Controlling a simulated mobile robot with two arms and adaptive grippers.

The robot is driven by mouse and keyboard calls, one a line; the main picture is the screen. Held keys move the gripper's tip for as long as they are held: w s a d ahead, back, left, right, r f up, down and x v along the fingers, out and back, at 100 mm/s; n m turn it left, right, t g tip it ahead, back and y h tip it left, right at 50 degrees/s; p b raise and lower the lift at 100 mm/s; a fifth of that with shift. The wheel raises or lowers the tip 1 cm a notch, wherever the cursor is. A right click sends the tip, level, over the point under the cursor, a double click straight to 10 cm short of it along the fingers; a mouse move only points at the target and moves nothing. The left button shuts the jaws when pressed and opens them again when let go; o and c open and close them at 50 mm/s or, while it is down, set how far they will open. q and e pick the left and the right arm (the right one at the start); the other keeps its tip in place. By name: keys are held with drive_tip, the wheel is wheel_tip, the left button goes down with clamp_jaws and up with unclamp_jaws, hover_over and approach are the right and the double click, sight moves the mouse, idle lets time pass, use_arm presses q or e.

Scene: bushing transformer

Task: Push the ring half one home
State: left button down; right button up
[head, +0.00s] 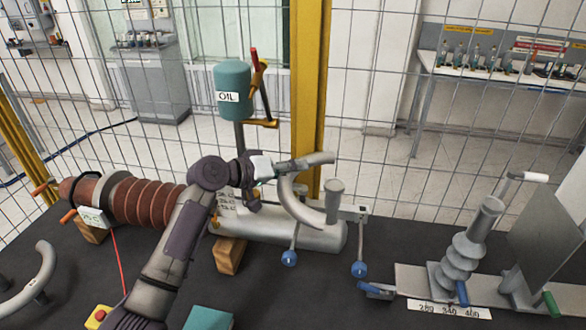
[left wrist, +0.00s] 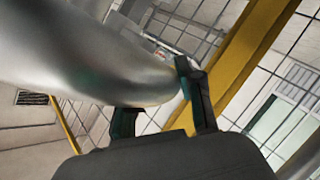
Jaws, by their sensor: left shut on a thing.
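My left gripper (head: 268,168) reaches in over the bench and is shut on a smooth grey curved tube, the ring half one (head: 300,208). The ring half hangs as an arc above the grey horizontal body (head: 310,236), beside an upright grey stub (head: 334,200). I cannot tell whether it touches the body. In the left wrist view the ring half (left wrist: 95,55) fills the upper left, its rounded end between the fingers (left wrist: 160,105). A second grey ring half (head: 38,272) lies at the bench's left edge. My right gripper is not in view.
A ribbed brown bushing (head: 145,200) lies at left on wooden blocks. A green oil can (head: 232,88) stands behind. Blue-knobbed levers (head: 359,269) hang in front of the body. A ribbed grey insulator (head: 460,262) stands at right. Mesh fence and a yellow post (head: 308,90) close the back.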

use_arm(q)
drive_tip(key=shift+f+b, duration=0.7)
drive_tip(key=shift+f, duration=0.4)
drive_tip(key=c, duration=0.7)
unclamp_jaws()
drive_tip(key=shift+o, duration=0.2)
drive_tip(key=shift+s, duration=0.1)
